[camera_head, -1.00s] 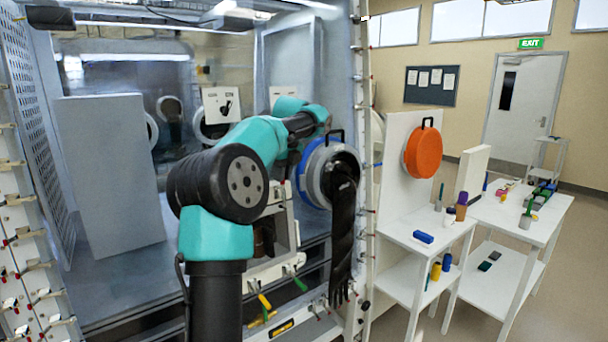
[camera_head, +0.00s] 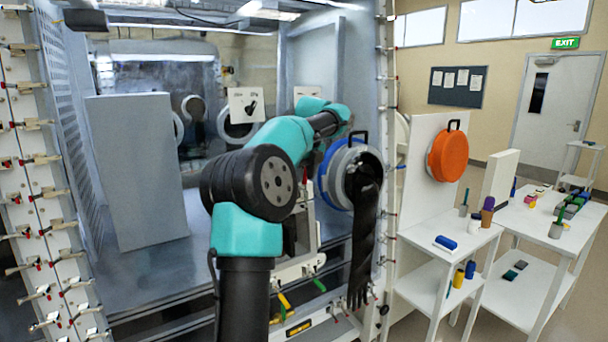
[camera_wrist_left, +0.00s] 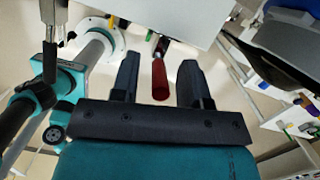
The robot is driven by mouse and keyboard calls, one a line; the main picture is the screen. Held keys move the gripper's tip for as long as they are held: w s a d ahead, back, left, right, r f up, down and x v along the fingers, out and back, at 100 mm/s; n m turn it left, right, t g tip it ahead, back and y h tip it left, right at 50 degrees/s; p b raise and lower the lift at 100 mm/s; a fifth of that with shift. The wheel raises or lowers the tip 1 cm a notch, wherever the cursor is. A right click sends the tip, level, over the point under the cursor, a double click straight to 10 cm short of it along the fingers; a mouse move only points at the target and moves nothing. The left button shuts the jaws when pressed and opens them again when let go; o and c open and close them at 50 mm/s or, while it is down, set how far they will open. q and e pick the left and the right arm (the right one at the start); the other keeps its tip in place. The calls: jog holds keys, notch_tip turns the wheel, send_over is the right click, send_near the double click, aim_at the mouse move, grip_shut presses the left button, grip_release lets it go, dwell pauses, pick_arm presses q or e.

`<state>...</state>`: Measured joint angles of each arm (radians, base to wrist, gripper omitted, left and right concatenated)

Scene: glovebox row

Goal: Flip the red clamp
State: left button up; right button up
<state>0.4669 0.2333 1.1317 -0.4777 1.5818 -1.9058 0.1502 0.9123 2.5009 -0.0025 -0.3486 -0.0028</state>
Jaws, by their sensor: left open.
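The red clamp's red handle (camera_wrist_left: 160,80) hangs between the two dark fingers of my left gripper (camera_wrist_left: 158,78) in the left wrist view. The fingers are apart, with a gap on each side of the handle. The handle's upper end meets a small metal part at the edge of a white panel. In the head view my teal and black left arm reaches toward the glovebox front; its fingers are hidden there. A small red upright piece (camera_head: 305,173) shows beside the arm, but I cannot tell if it is the same clamp. My right gripper is not seen.
A blue-rimmed round port (camera_head: 328,176) with a black glove (camera_head: 363,240) hanging from it stands just right of my arm. Several small clamps line the frame (camera_head: 35,160) at left. White tables (camera_head: 450,240) with small items stand at right.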

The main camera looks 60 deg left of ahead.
pick_arm(q)
jog(key=shift+r, duration=0.1)
notch_tip(320, 180, up, 12)
jog(key=d, duration=0.2)
jog(key=shift+w+f, duration=0.2)
jog(key=shift+w, duration=0.1)
dwell(0.5)
dwell(0.7)
